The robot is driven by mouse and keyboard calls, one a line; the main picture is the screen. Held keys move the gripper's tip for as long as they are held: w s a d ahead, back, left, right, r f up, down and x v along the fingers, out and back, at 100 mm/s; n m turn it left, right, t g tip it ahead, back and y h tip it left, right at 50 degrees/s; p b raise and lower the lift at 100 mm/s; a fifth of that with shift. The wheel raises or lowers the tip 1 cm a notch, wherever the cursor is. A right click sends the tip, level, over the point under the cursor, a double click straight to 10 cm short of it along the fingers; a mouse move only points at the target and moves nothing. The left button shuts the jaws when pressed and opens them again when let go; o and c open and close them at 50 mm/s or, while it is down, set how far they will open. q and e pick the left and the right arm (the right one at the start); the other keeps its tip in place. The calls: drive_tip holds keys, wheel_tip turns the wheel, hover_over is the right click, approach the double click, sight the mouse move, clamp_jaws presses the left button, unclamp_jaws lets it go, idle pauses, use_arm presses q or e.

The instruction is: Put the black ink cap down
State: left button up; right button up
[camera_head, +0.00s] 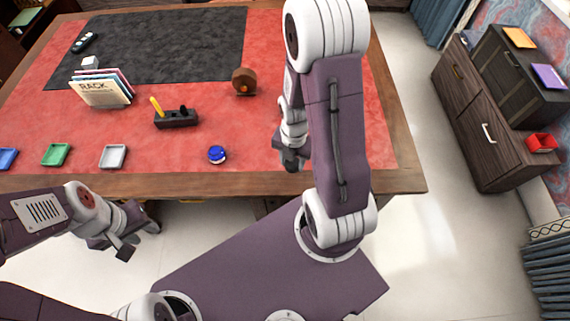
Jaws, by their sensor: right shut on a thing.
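My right gripper (291,163) points down over the front right part of the red desk top (340,150). It is shut on a small dark thing, taken as the black ink cap, which I cannot tell apart from the dark fingers. Whether it touches the desk is unclear. A small round blue pot (217,155) stands left of this gripper, apart from it. My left gripper (139,238) is off the desk's front edge, its fingers apart and empty.
Green (56,155), white (113,156) and blue (7,158) trays line the front left. A pen holder (177,119), brown round object (244,82) and file rack (101,92) stand behind. The black mat (170,45) is at the back. Red surface is clear between the blue pot and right gripper.

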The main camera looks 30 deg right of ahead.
drive_tip(key=shift+w+a+f, duration=0.2)
drive_tip(key=shift+w, duration=0.2)
drive_tip(key=p, duration=0.1)
hover_over(273, 158)
wheel_tip(273, 158, down, 7)
drive_tip(key=shift+w+r, duration=0.1)
drive_tip(key=shift+f, duration=0.35)
wheel_tip(273, 158, down, 3)
drive_tip(key=shift+r+p, duration=0.1)
drive_tip(key=shift+p, duration=0.25)
drive_tip(key=shift+f, duration=0.35)
use_arm(q)
drive_tip(key=shift+w+a+r, duration=0.15)
drive_tip(key=shift+w+r, duration=0.1)
drive_tip(key=shift+r, duration=0.35)
drive_tip(key=shift+s+f, duration=0.1)
